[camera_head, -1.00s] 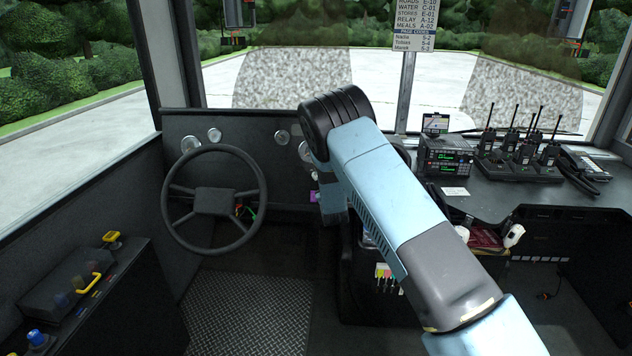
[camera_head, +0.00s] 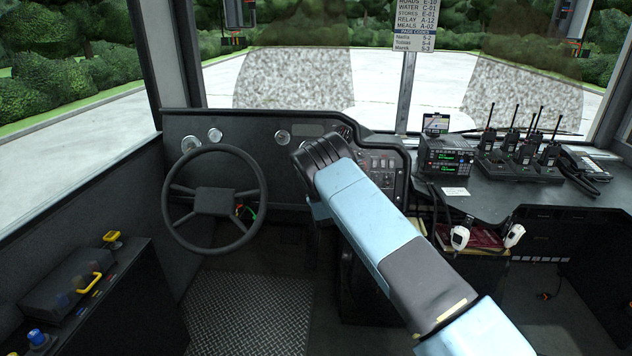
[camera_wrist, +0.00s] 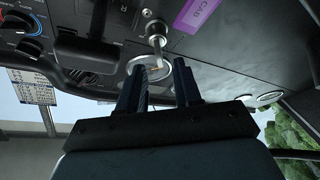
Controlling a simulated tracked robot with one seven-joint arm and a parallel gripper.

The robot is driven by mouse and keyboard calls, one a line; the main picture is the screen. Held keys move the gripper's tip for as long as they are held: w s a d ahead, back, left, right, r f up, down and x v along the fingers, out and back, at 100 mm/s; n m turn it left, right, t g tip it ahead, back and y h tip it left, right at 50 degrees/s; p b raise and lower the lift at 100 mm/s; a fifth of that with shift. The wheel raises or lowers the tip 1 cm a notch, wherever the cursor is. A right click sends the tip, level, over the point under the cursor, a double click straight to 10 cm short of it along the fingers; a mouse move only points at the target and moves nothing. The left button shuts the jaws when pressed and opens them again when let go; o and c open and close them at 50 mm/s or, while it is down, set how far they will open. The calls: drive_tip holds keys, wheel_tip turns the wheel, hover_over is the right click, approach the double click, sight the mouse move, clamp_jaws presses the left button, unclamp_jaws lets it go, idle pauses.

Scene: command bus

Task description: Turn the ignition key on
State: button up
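In the wrist view, a small metal key-like piece (camera_wrist: 157,38) stands on the dark dash panel, beside a purple label (camera_wrist: 197,14) reading "CAB". I cannot tell for certain that it is the ignition key. My gripper (camera_wrist: 157,72) points at the panel with its two dark fingers apart. Nothing shows held between them. The metal piece appears just beyond the fingertips, near the gap; contact cannot be made out. A round silver-rimmed fitting (camera_wrist: 148,64) shows behind the fingers. In the head view, my arm hides the gripper's fingers and this part of the dash.
The steering wheel (camera_head: 213,200) stands left of my arm. A switch panel (camera_head: 383,170) is to its right, then a radio (camera_head: 446,157) and several handheld radios on the right counter. In the wrist view, a dark block (camera_wrist: 88,48) juts from the panel left of the fingers.

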drive_tip(key=shift+x, duration=2.7)
drive_tip(key=c, duration=0.6)
clamp_jaws()
drive_tip(key=shift+r, duration=0.1)
